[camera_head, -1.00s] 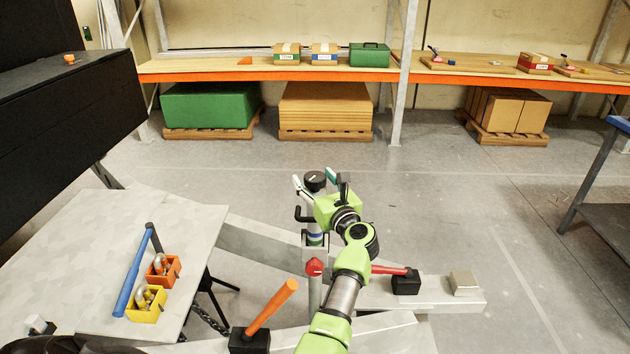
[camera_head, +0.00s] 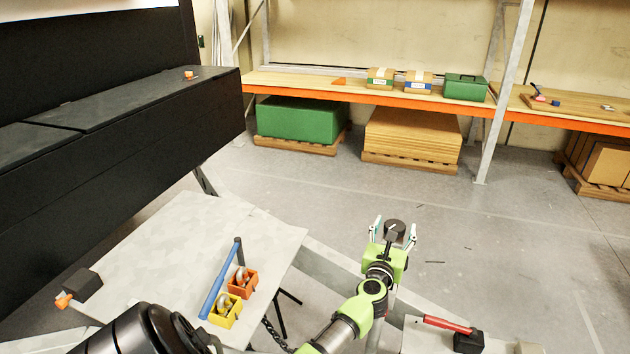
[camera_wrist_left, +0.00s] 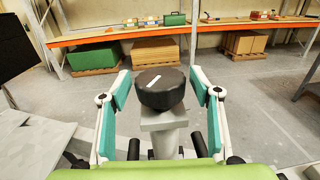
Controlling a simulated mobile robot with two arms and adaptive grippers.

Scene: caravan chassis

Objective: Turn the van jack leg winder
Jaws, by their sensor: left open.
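The jack leg winder shows as a round black knob (camera_head: 395,227) with a light mark on top. In the left wrist view the knob (camera_wrist_left: 160,88) sits on a grey square block (camera_wrist_left: 163,120) on an upright post. My left gripper (camera_head: 393,232) is open, with its two fingers on either side of the knob. In the left wrist view the gripper (camera_wrist_left: 160,92) shows a gap between each teal-padded finger and the knob. The lower post is mostly hidden behind the gripper and arm in the head view. My right gripper is not in view.
A grey plate (camera_head: 180,240) at left carries a blue bar (camera_head: 220,278), an orange box (camera_head: 243,282) and a yellow box (camera_head: 225,310). A red handle (camera_head: 447,325) with a black block lies right of my arm.

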